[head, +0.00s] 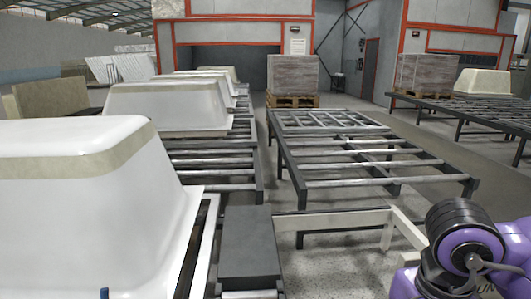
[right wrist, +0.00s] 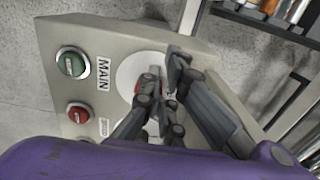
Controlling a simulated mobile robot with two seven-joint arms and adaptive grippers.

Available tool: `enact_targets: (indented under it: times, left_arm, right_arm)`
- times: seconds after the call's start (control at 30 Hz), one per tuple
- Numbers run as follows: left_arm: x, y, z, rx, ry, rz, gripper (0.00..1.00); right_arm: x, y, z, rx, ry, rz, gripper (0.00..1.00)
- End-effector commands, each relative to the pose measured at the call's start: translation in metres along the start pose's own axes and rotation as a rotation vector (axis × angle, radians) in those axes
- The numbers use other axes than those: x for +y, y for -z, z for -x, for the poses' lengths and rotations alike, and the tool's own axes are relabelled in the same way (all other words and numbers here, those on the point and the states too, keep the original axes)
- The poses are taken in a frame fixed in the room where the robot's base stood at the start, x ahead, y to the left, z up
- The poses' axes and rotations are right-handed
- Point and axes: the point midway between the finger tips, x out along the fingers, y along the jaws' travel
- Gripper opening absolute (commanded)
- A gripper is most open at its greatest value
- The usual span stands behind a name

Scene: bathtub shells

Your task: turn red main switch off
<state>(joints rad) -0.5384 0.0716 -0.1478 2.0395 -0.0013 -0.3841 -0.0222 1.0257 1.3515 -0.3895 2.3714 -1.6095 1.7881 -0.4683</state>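The red main switch (right wrist: 138,86) sits on a white round plate (right wrist: 127,70) on a beige control box (right wrist: 100,35) in the right wrist view. Only bits of its red show, as my fingers hide most of it. My right gripper (right wrist: 165,82) is at the switch, its two fingers apart over the plate. One finger overlaps the switch; I cannot tell whether it touches. In the head view my right arm shows at the lower right, but its gripper is out of frame. My left gripper is not in view.
The box also has a green knob (right wrist: 71,62), a red knob (right wrist: 79,114) and a MAIN label (right wrist: 104,73). In the head view, white tub shells (head: 90,200) fill the left. Metal roller tables (head: 350,165) and a pallet stack (head: 293,75) stand ahead.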

Motion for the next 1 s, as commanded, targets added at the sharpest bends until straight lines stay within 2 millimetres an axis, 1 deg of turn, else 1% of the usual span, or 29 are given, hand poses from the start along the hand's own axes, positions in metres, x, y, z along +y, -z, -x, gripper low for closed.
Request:
enact_targets:
  times: [0.03,0.1,0.43,0.8,1.0]
  left_arm:
    - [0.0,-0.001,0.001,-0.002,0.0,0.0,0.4]
    - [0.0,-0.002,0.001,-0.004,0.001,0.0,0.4]
    - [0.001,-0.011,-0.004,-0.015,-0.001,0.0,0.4]
    - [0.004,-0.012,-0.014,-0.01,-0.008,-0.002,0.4]
    - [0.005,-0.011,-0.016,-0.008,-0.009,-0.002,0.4]
  right_arm:
    - [-0.001,0.004,0.002,0.011,0.003,-0.005,0.0]
    - [-0.002,0.004,0.002,0.013,0.005,-0.005,0.0]
    - [0.006,0.002,0.001,0.015,0.005,-0.005,0.0]
    - [0.018,0.003,0.0,0.015,0.0,-0.004,0.0]
    - [0.022,0.004,0.0,0.014,-0.001,-0.005,0.0]
